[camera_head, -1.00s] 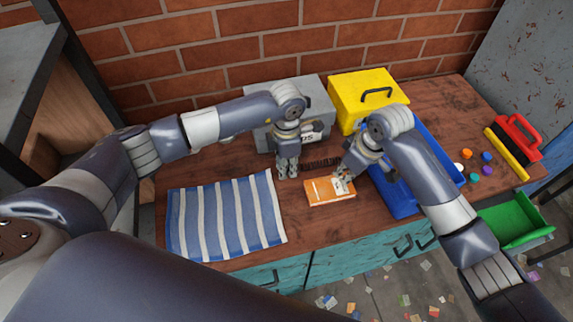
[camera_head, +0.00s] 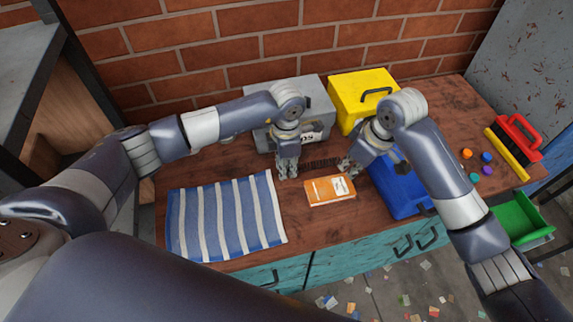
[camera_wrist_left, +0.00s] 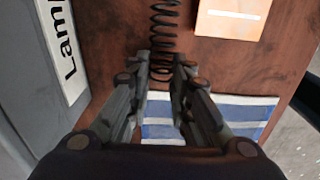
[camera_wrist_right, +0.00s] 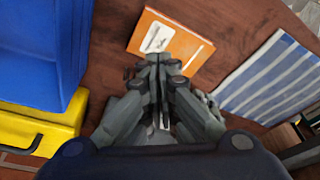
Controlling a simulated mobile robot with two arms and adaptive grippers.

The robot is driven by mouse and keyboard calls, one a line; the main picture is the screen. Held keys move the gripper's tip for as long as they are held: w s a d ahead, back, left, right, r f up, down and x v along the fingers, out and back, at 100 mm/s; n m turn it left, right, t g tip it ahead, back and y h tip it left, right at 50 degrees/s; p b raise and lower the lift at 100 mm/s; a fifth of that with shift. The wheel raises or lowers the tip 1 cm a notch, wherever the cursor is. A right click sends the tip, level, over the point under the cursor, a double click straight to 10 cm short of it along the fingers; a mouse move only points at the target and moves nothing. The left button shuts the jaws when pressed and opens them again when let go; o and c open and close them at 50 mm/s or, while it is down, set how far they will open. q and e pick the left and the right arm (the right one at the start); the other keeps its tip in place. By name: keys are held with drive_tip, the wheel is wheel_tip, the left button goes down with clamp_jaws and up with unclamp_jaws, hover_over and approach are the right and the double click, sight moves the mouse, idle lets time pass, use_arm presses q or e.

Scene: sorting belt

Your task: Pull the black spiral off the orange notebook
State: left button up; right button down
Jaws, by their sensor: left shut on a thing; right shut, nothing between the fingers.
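The orange notebook (camera_head: 322,193) lies flat on the table, with a pale label; it also shows in the left wrist view (camera_wrist_left: 228,24) and the right wrist view (camera_wrist_right: 185,62). The black spiral (camera_head: 322,162) lies behind it; in the left wrist view the coil (camera_wrist_left: 163,28) is apart from the notebook, with bare wood between them. My left gripper (camera_head: 288,173) is shut on the near end of the spiral. My right gripper (camera_head: 346,167) is shut and empty beside the notebook's back right corner; its closed fingertips show in the right wrist view (camera_wrist_right: 160,60).
A blue and white striped cloth (camera_head: 225,215) lies left of the notebook. A grey box (camera_head: 318,100) and a yellow box (camera_head: 350,92) stand behind.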

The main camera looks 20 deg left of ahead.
drive_tip(key=s+d, duration=0.4)
drive_tip(key=d, duration=0.5)
drive_tip(key=s+d, duration=0.5)
drive_tip(key=d, duration=0.4)
use_arm(q)
drive_tip(key=shift+r, duration=0.1)
use_arm(e)
drive_tip(key=shift+s, duration=0.1)
idle(0.7)
